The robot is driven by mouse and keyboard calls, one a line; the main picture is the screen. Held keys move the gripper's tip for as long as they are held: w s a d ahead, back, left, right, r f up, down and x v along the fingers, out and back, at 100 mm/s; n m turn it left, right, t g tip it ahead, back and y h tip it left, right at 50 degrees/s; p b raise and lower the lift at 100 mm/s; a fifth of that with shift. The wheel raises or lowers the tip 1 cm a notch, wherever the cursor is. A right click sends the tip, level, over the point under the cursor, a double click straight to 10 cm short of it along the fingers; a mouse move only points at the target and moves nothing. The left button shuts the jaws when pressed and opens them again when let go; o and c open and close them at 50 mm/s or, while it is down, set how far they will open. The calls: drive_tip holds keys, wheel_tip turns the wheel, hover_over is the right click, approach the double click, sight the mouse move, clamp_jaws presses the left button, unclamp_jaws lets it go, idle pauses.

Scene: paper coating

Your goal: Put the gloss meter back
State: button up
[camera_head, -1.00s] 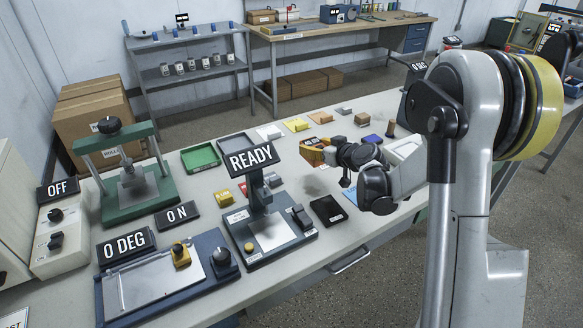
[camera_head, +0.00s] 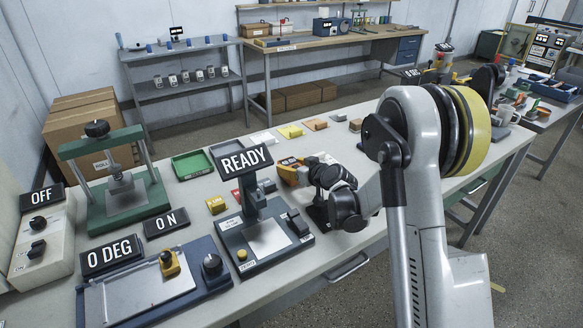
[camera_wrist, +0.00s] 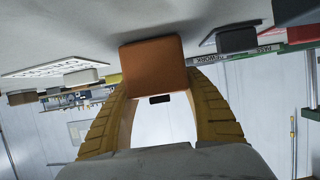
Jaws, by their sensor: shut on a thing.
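My gripper (camera_head: 292,172) is over the bench beside the READY stand, with its yellow fingers pointing left. In the wrist view my gripper (camera_wrist: 160,95) is shut on an orange-brown block (camera_wrist: 153,62) with rounded edges. The block may be the gloss meter; I see no label on it that I can read. In the head view the fingers and my wrist mostly hide it. A black tray (camera_head: 316,215) lies on the bench beneath my wrist and is partly covered by it.
The READY stand (camera_head: 268,238) rises close to the left of my gripper. The blue 0 DEG plate (camera_head: 150,285) and green press (camera_head: 125,205) stand further left.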

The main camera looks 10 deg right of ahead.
drive_tip(key=o, duration=1.4)
drive_tip(key=shift+f, duration=0.15)
